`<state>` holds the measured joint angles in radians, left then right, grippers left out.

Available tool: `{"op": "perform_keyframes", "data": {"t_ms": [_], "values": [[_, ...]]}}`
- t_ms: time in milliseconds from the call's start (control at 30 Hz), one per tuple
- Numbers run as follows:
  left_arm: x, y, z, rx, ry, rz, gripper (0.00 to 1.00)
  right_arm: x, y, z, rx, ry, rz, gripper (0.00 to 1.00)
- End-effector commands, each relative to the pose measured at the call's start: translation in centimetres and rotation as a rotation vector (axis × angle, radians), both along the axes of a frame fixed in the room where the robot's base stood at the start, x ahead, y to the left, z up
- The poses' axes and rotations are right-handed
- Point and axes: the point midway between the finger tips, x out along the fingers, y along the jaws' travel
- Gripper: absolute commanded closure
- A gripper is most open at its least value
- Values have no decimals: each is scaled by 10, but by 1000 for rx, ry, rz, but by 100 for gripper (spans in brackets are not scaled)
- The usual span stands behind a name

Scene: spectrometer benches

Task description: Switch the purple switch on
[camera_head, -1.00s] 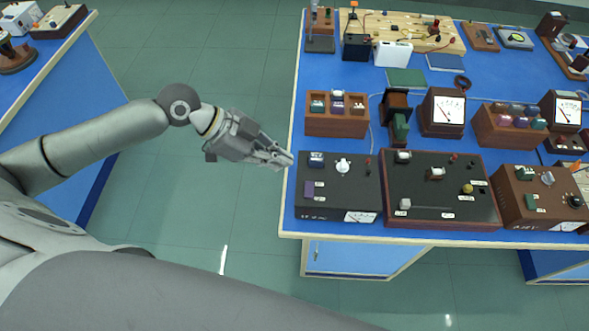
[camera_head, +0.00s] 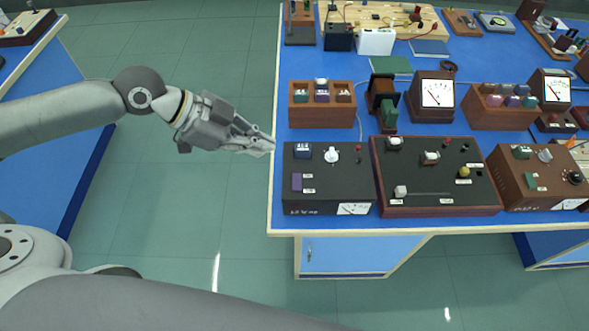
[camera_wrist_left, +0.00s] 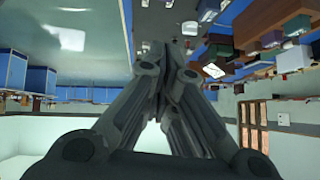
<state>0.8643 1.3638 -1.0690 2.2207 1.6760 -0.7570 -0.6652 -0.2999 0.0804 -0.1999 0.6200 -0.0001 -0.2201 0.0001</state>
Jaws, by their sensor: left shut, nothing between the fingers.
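The purple switch (camera_head: 297,182) is a small upright purple piece on the left side of the black box (camera_head: 330,190) at the bench's front left corner. My left gripper (camera_head: 268,146) is shut and empty. Its tips are near the bench's left edge, to the left of and apart from the black box. In the left wrist view the closed fingers (camera_wrist_left: 165,55) fill the middle, and the purple switch cannot be made out there. My right gripper is not in view.
The black box also has a white knob (camera_head: 332,156) and a dark blue piece (camera_head: 303,151). A larger black panel (camera_head: 440,175) stands close on its right. A wooden block with small coloured pieces (camera_head: 321,105) is behind. Open floor (camera_head: 215,190) lies left of the bench.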

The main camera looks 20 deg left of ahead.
Motion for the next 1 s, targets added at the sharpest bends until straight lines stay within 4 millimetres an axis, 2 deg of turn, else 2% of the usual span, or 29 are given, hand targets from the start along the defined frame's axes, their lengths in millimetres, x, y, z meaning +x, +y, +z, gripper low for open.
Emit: {"op": "perform_keyframes", "data": {"t_ms": [267, 467, 933, 1000], "values": [[0, -1, -1, 0, 0, 0, 100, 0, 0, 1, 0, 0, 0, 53], [5, -12, -11, -2, 2, -1, 100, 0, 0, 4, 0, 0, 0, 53], [29, -65, -67, -2, 2, -2, 100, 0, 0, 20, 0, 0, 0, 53], [31, -65, -78, 1, 5, 2, 100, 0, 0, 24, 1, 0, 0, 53]]}}
